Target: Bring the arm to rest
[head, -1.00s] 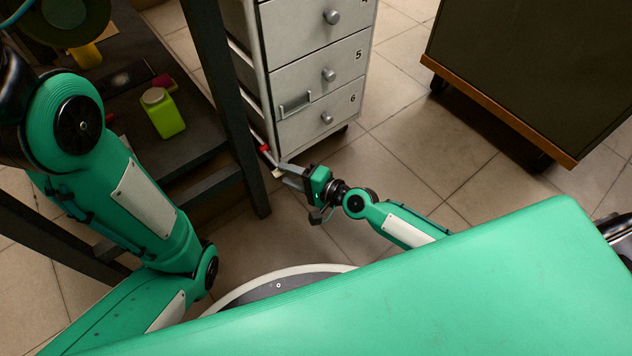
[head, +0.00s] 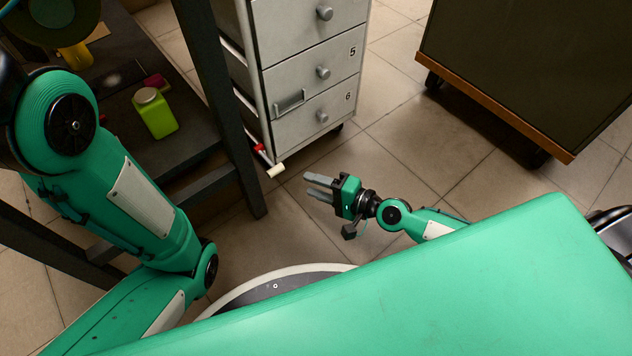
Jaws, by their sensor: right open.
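My right gripper (head: 318,188) is in the middle of the head view, above the tiled floor. Its two grey fingers point left and are apart, with nothing between them. The right arm (head: 425,222) comes from behind my green body panel at the lower right. My left arm (head: 140,200) is folded down along the left side of the view. Its gripper does not show.
A grey drawer cabinet (head: 310,85) on casters stands ahead, a red and white piece (head: 272,168) at its lower corner. At left, a dark shelf (head: 190,140) holds a lime-green bottle (head: 155,115). A dark wheeled box (head: 530,70) stands at right. Floor between is clear.

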